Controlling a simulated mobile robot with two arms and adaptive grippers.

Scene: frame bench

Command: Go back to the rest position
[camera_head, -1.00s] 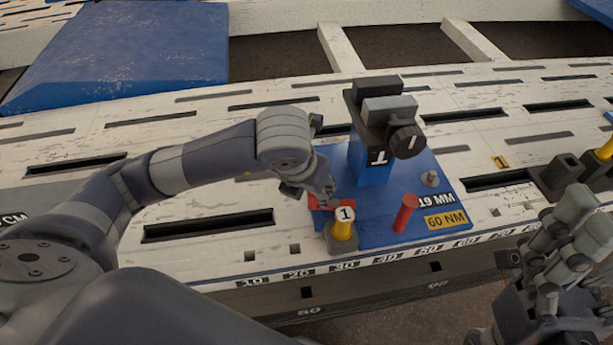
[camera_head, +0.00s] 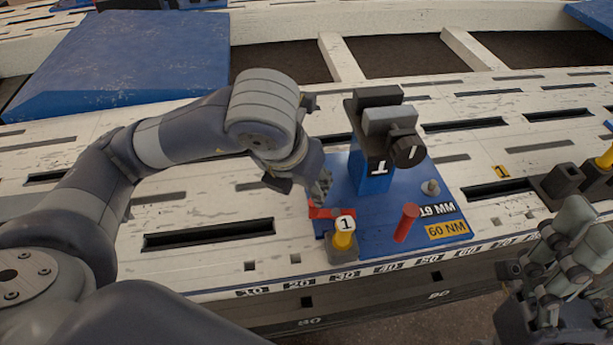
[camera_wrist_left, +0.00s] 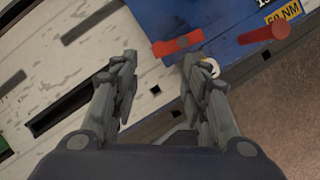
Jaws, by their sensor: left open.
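My left gripper (camera_head: 312,188) is at the left edge of the blue fixture plate (camera_head: 377,222), beside a red piece (camera_head: 330,212). In the left wrist view my left gripper (camera_wrist_left: 160,60) has its fingers apart with nothing between them. The red piece (camera_wrist_left: 178,44) lies beyond its fingertips there.
A blue post with a dark clamp block (camera_head: 378,125) rises from the plate. A red pin (camera_head: 406,222) stands to its right. A dark holder with a yellow peg (camera_head: 590,175) is at the right. The slotted white bench (camera_head: 215,270) is clear left of the plate.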

